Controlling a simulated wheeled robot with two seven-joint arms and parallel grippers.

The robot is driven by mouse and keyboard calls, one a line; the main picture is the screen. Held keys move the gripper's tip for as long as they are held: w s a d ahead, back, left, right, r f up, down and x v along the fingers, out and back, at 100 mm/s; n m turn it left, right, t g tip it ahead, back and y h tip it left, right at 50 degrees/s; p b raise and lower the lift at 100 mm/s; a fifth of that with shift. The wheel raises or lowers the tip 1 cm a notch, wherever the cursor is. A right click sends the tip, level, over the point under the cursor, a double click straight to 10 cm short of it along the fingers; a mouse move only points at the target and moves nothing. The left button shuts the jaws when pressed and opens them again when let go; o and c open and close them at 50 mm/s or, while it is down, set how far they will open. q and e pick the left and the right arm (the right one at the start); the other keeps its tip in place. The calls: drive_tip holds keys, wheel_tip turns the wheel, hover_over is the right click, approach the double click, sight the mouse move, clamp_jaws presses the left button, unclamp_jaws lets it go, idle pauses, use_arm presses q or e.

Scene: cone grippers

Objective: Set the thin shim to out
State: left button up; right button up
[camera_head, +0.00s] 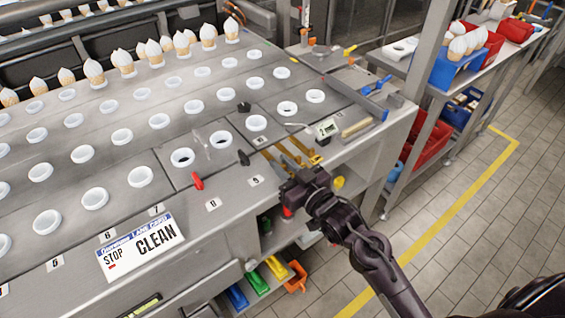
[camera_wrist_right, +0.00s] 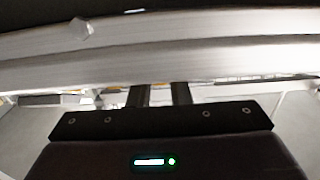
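I cannot tell for sure which part is the thin shim. A red lever or knob (camera_head: 197,181) stands on the metal deck's front edge, between the labels. A black knob (camera_head: 244,158) is to its right, and another black knob (camera_head: 243,107) is farther back. My right gripper (camera_head: 288,182) is at the deck's front right edge, to the right of the red lever and apart from it. In the wrist view its two dark fingers (camera_wrist_right: 160,94) show a gap with nothing seen between them. Their tips are hidden against a pale metal edge (camera_wrist_right: 160,65). My left gripper is not in view.
The metal deck (camera_head: 75,145) carries rows of white ring holders and cones at the back. A "STOP CLEAN" card (camera_head: 140,246) lies at the front. Yellow tools (camera_head: 292,154) lie just behind my right gripper. Coloured bins (camera_head: 258,283) sit below. Tiled floor is clear at right.

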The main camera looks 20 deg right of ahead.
drive_tip(key=shift+o, duration=0.3)
drive_tip(key=shift+s, duration=0.15)
drive_tip(key=shift+d, duration=0.1)
drive_tip(key=shift+s, duration=0.25)
drive_tip(key=b+v, duration=0.1)
drive_tip(key=v, duration=0.6)
drive_tip(key=shift+s, duration=0.15)
drive_tip(key=shift+d, duration=0.1)
